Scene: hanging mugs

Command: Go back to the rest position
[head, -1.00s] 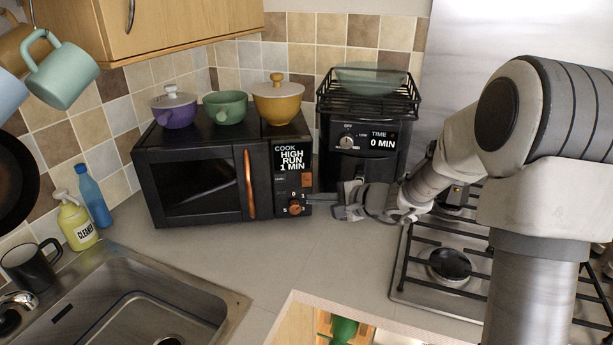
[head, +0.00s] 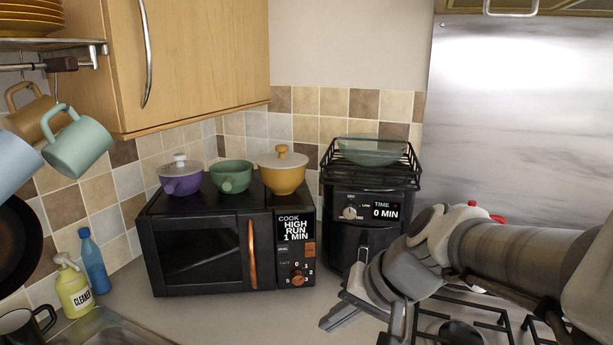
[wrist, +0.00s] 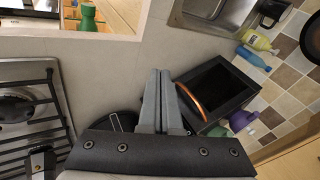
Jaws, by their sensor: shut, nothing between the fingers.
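My gripper (head: 330,318) is shut and empty, in front of the black air fryer and to the lower right of the microwave in the head view. Its fingers point down to the left. In the wrist view the closed fingers (wrist: 158,78) lie over the bare counter, beside the microwave. Hanging at the far left of the head view are a mint green mug (head: 80,145), a light blue mug (head: 12,160) cut by the frame edge, and a tan mug (head: 30,118) partly hidden behind them.
The black microwave (head: 195,262) carries a purple pot, a green bowl and a yellow pot. The air fryer (head: 355,225) has a rack with a glass bowl. The gas hob (head: 500,318) is at lower right. A cleaner bottle (head: 74,290) and blue bottle (head: 94,262) stand left. The counter (head: 240,318) is clear.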

